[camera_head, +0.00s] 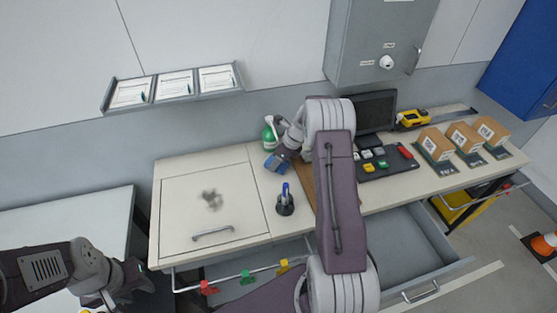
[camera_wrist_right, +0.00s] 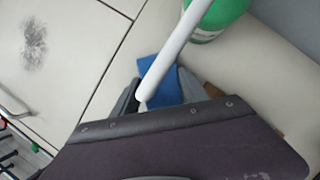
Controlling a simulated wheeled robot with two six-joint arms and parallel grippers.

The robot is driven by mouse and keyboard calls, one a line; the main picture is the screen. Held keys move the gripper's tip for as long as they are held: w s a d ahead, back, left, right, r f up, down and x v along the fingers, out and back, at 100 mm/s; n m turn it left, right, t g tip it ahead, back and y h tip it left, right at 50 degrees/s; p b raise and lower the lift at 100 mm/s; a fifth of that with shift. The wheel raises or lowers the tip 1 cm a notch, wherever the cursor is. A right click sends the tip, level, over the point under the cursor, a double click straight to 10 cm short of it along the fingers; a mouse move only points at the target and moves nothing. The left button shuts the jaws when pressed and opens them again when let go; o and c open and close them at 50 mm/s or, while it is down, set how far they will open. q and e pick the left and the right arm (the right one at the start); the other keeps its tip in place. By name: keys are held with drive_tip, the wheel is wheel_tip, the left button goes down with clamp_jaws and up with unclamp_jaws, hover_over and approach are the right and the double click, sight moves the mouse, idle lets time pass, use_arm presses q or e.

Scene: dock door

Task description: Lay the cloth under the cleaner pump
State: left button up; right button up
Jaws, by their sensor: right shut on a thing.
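A green bottle with a white top (camera_head: 269,134), seemingly the cleaner pump, stands upright at the back of the counter; its green body also shows in the right wrist view (camera_wrist_right: 222,14). My right gripper (camera_head: 279,163) is just in front of it, shut on a blue cloth (camera_head: 271,166). The cloth shows between the grey fingers in the right wrist view (camera_wrist_right: 162,82), partly hidden by my arm and a white bar. I cannot tell whether the cloth touches the bottle. My left gripper (camera_head: 138,275) hangs low at left, away from both; its jaw opening is unclear.
A dark smudge (camera_head: 211,200) marks the panel with a handle. A black holder with a blue item (camera_head: 285,202) stands in front. A drawer (camera_head: 398,246) is open at front right. Coloured clips (camera_head: 247,278) line the front rail. A monitor (camera_head: 375,111) and boxes (camera_head: 465,136) stand right.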

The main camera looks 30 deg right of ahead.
drive_tip(key=shift+w+f, duration=0.15)
drive_tip(key=shift+f, duration=0.1)
drive_tip(key=o, duration=1.3)
drive_tip(key=shift+s, duration=0.2)
drive_tip(key=shift+o, duration=0.2)
drive_tip(key=shift+w, duration=0.1)
drive_tip(key=b+v, duration=0.1)
drive_tip(key=v, duration=1.1)
